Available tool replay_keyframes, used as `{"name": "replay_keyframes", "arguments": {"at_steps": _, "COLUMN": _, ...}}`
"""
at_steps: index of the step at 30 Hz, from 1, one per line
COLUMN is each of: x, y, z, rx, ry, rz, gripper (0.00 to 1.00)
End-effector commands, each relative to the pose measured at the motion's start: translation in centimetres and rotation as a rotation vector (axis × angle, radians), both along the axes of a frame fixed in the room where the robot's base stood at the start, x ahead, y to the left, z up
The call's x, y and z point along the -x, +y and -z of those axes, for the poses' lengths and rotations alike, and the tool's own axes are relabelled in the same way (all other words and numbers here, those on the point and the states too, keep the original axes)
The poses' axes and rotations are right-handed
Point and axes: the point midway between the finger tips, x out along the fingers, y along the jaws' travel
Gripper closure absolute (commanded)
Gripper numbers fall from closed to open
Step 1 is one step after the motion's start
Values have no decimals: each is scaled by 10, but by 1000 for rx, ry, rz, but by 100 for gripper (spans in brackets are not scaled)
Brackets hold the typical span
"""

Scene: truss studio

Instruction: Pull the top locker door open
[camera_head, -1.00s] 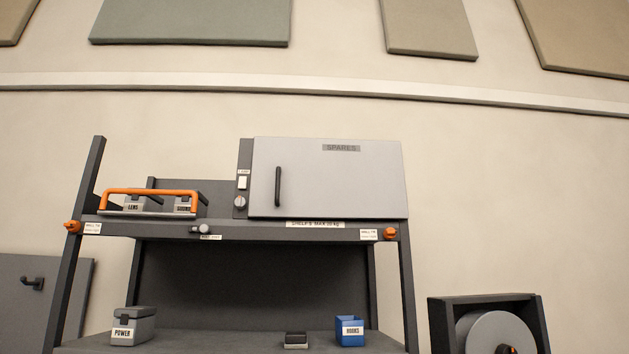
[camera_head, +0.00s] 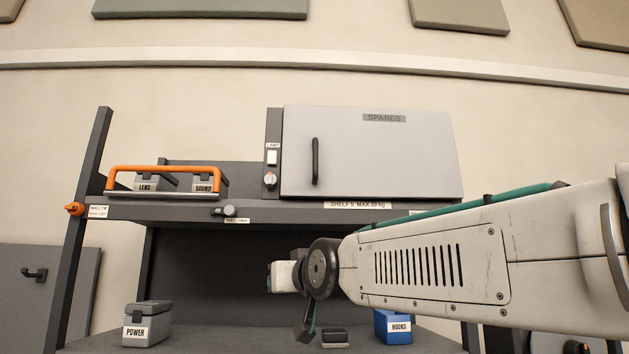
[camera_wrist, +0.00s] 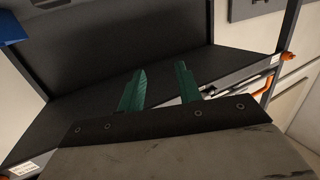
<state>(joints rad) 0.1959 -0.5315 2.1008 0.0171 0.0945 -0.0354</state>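The top locker is a grey box marked SPARES on the upper shelf. Its door (camera_head: 380,155) looks shut and flat to the frame, with a dark vertical bar handle (camera_head: 316,161) near its left edge. My arm reaches in from the right below the upper shelf, lower than the door and apart from its handle. In the wrist view my gripper (camera_wrist: 160,80) shows two green fingers spread apart with nothing between them. In the head view the gripper is mostly hidden behind my wrist. I cannot make out the locker door in the wrist view.
A switch panel (camera_head: 271,165) stands left of the door. An orange-handled tray (camera_head: 165,170) holds LENS and SOUND boxes on the same shelf. A POWER box (camera_head: 148,323) and a blue HOOKS bin (camera_head: 393,327) stand on the lower shelf. The wall before the door's front is unobstructed.

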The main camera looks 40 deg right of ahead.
Motion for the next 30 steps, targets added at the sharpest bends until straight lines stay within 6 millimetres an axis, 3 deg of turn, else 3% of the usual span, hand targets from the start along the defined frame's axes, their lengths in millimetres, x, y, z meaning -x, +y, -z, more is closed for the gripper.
{"name": "replay_keyframes", "arguments": {"at_steps": 1, "x": -9, "y": -15, "z": -49, "rx": 33, "ry": -150, "rz": 28, "gripper": 66}}
{"name": "replay_keyframes", "arguments": {"at_steps": 3, "x": -9, "y": -33, "z": -110, "rx": 84, "ry": -347, "rz": 79, "gripper": 66}}
{"name": "replay_keyframes", "arguments": {"at_steps": 6, "x": 1, "y": -49, "z": -175, "rx": 149, "ry": -569, "rz": 125, "gripper": 66}}
{"name": "replay_keyframes", "arguments": {"at_steps": 9, "x": 14, "y": -58, "z": -217, "rx": 196, "ry": -723, "rz": 158, "gripper": 66}}
{"name": "replay_keyframes", "arguments": {"at_steps": 12, "x": 24, "y": -62, "z": -240, "rx": 226, "ry": -811, "rz": 177, "gripper": 66}}
{"name": "replay_keyframes", "arguments": {"at_steps": 16, "x": 24, "y": -66, "z": -255, "rx": 238, "ry": -851, "rz": 186, "gripper": 66}}
{"name": "replay_keyframes", "arguments": {"at_steps": 30, "x": -18, "y": -84, "z": -300, "rx": 238, "ry": -849, "rz": 185, "gripper": 66}}
